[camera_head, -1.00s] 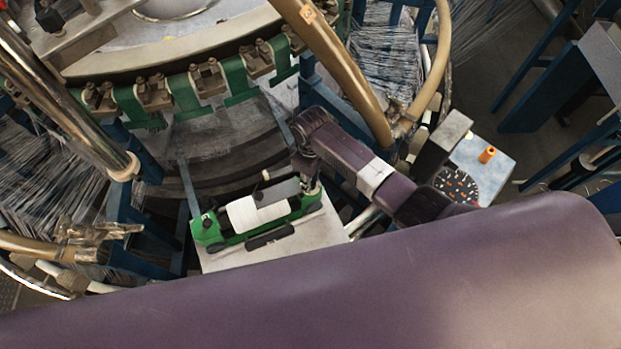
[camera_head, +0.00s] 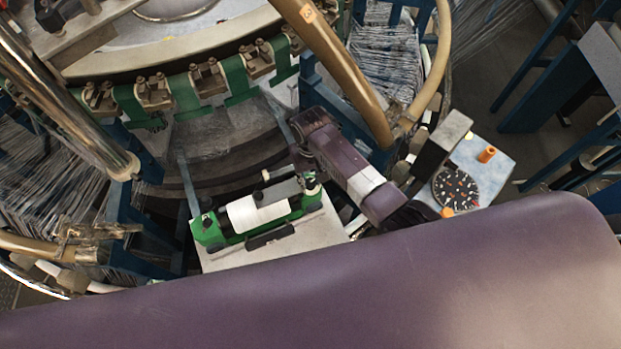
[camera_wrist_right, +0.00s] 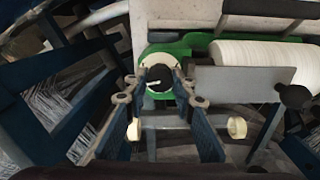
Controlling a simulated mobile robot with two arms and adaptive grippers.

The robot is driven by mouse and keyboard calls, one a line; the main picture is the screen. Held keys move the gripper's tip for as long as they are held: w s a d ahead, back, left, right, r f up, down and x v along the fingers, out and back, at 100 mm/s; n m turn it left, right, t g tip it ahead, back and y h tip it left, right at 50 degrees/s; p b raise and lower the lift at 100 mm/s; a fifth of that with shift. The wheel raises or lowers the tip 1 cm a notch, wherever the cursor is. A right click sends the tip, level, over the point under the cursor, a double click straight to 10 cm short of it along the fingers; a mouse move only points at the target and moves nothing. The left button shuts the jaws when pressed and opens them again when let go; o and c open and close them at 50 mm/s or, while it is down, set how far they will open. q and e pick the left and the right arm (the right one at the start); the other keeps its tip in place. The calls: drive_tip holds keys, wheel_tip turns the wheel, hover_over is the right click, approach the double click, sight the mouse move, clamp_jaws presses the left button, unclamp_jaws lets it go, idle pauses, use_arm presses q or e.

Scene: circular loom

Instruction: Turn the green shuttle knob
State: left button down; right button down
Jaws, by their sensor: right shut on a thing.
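The green shuttle (camera_head: 208,231) with a white yarn spool (camera_head: 254,212) lies on a pale plate (camera_head: 325,228) in the head view. Its right end lies under my right gripper (camera_head: 308,172). In the wrist view the shuttle's green body (camera_wrist_right: 188,44) carries a round white piece with a dark knob (camera_wrist_right: 158,79) at its end. My right gripper (camera_wrist_right: 160,88) has one fingertip on each side of this knob and is shut on it. The knob is mostly hidden by the gripper in the head view. My left gripper is not in view.
The loom's green-edged ring (camera_head: 180,95) with metal clamps is behind the shuttle. A tan pipe (camera_head: 340,65) rises beside my right arm. A panel with a black dial (camera_head: 455,187) and an orange knob (camera_head: 487,155) stands to the right. Threads hang around the frame.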

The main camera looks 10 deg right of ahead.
sight(311, 182)
drive_tip(key=shift+r, duration=0.1)
idle(0.4)
drive_tip(key=c, duration=1.6)
unclamp_jaws()
drive_tip(key=shift+r, duration=3.95)
